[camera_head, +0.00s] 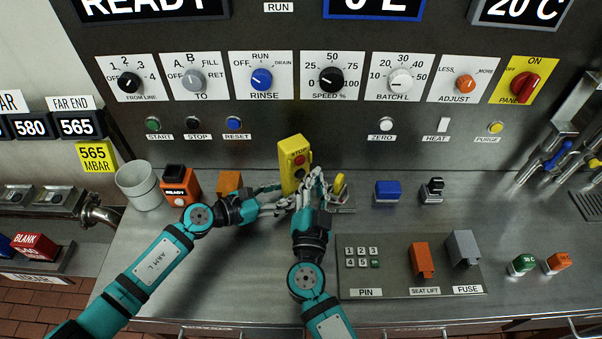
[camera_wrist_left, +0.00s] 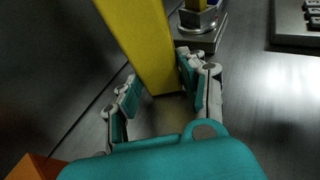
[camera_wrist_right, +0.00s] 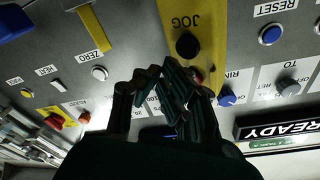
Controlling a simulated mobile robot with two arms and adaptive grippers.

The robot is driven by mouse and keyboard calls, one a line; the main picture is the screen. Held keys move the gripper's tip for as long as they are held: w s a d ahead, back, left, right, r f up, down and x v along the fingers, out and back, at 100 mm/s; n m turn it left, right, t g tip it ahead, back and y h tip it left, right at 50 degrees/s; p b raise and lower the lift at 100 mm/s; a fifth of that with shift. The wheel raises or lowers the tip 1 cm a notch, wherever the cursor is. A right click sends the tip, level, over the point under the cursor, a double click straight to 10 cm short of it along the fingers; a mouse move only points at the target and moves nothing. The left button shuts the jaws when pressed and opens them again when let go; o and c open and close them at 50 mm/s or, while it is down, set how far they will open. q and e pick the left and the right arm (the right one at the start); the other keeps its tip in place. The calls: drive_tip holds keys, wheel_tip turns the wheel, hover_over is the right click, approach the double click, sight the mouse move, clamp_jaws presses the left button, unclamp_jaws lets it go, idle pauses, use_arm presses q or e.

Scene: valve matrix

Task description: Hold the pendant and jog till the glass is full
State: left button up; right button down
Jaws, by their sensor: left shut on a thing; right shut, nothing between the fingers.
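The yellow pendant (camera_head: 293,152), with a red STOP button (camera_head: 300,160), stands upright above the counter in the head view. My left gripper (camera_head: 288,196) is shut on its lower part; the left wrist view shows the pendant (camera_wrist_left: 143,45) between the fingers. My right gripper (camera_head: 313,178) is shut and empty in front of the pendant. In the right wrist view, its fingertips (camera_wrist_right: 165,82) are near the black button (camera_wrist_right: 188,45) under the JOG label; I cannot tell whether they touch the pendant. No glass is clearly seen; a pale grey cup-like container (camera_head: 139,186) stands at the left.
The panel has several knobs, including a red one (camera_head: 525,87), and push buttons. A PIN plate (camera_head: 395,283) lies in front on the right. Counter between the left arm and this plate is partly free.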

drive_tip(key=shift+s+a+r+m, duration=0.2)
drive_tip(key=shift+a, duration=0.35)
drive_tip(key=shift+s+a+r+m, duration=0.2)
drive_tip(key=shift+a, duration=0.3)
drive_tip(key=s+d, duration=0.1)
drive_tip(key=s, duration=0.1)
drive_tip(key=s+d, duration=0.1)
drive_tip(key=s, duration=0.1)
drive_tip(key=shift+d+r, duration=0.1)
drive_tip(key=shift+d, duration=0.2)
idle(1.7)
drive_tip(key=s+d, duration=0.1)
drive_tip(key=s+d+f, duration=0.1)
drive_tip(key=s+d, duration=0.1)
drive_tip(key=shift+s+d+f, duration=0.2)
drive_tip(key=shift+d, duration=0.05)
drive_tip(key=shift+w+a, duration=0.1)
drive_tip(key=shift+w, duration=0.05)
drive_tip(key=w+a, duration=0.4)
drive_tip(key=w, duration=0.3)
drive_tip(key=shift+w+a, duration=0.15)
drive_tip(key=shift+a, duration=0.05)
drive_tip(key=shift+w+a, duration=0.1)
idle(1.3)
